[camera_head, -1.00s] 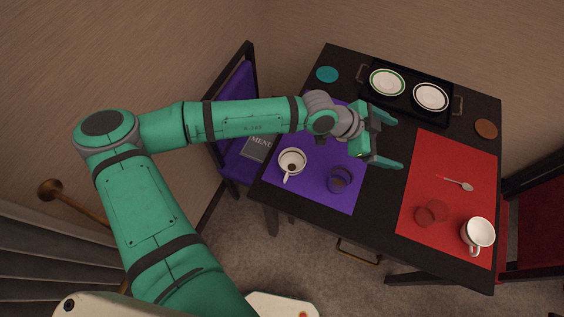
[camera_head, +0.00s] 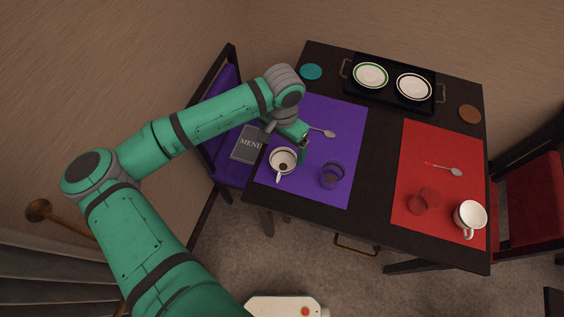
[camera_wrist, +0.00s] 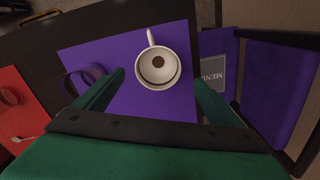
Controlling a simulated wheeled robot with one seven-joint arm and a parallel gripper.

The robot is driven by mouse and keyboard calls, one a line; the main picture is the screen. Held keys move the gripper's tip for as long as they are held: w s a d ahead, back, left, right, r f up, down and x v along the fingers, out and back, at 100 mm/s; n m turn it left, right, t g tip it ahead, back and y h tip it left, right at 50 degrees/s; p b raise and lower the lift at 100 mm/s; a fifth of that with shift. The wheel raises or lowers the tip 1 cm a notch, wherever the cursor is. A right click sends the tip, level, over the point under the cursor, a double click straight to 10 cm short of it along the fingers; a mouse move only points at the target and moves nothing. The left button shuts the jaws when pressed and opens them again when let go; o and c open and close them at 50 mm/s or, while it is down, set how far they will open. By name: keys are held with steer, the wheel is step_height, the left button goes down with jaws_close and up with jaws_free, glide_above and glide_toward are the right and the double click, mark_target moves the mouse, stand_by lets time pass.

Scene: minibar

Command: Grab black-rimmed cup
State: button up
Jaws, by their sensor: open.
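The white cup with a dark line inside its rim (camera_head: 283,160) stands upright on the purple mat, near its left edge, with a dark spot at its bottom. In the wrist view the cup (camera_wrist: 158,67) appears between my two fingers, its handle pointing up in the picture. My gripper (camera_wrist: 159,82) is open, just above and beside the cup, with nothing held. In the head view my gripper (camera_head: 294,142) is at the cup's far side, partly hidden by my wrist.
A purple glass (camera_head: 332,175) stands right of the cup; a spoon (camera_head: 323,132) lies behind. Another white cup (camera_head: 470,215) and a red glass (camera_head: 423,200) are on the red mat (camera_head: 441,146). A black tray (camera_head: 393,94) holds two plates. A menu (camera_head: 250,144) lies on the purple chair.

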glide_above(283, 167)
steer(key=shift+f, duration=3.45)
steer(key=c, duration=1.2)
